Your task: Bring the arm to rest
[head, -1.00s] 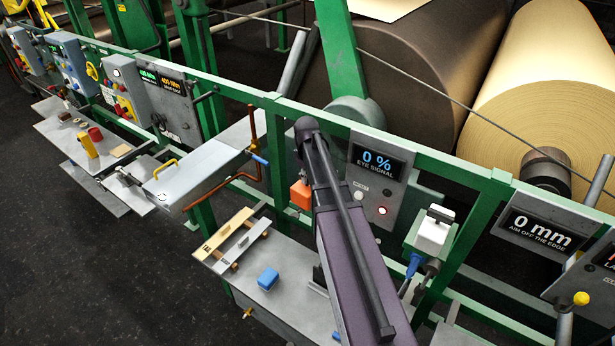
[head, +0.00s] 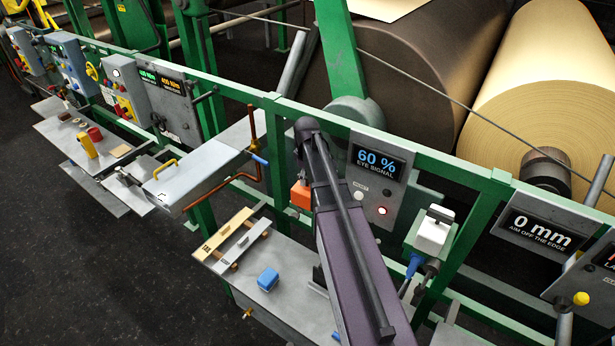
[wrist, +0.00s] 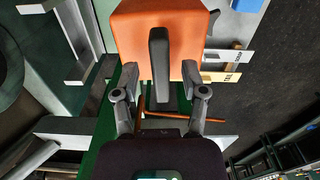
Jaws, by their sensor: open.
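My gripper (wrist: 160,84) shows in the wrist view with its two fingers spread apart. Between and beyond the fingers is an orange box (wrist: 132,42) with a dark grey upright bar (wrist: 160,65) on its face. I cannot tell whether the fingers touch the bar. In the head view the orange box (head: 300,196) sits just left of my arm, partly hidden by it. My gripper is hidden behind my arm there.
The eye signal display (head: 377,165) reads 60 % and has a lit red lamp below it. A grey shelf (head: 300,310) holds a blue block (head: 268,279) and pale strips (head: 228,231). Green rails (head: 420,165) run along the machine. The dark floor (head: 100,270) at left is clear.

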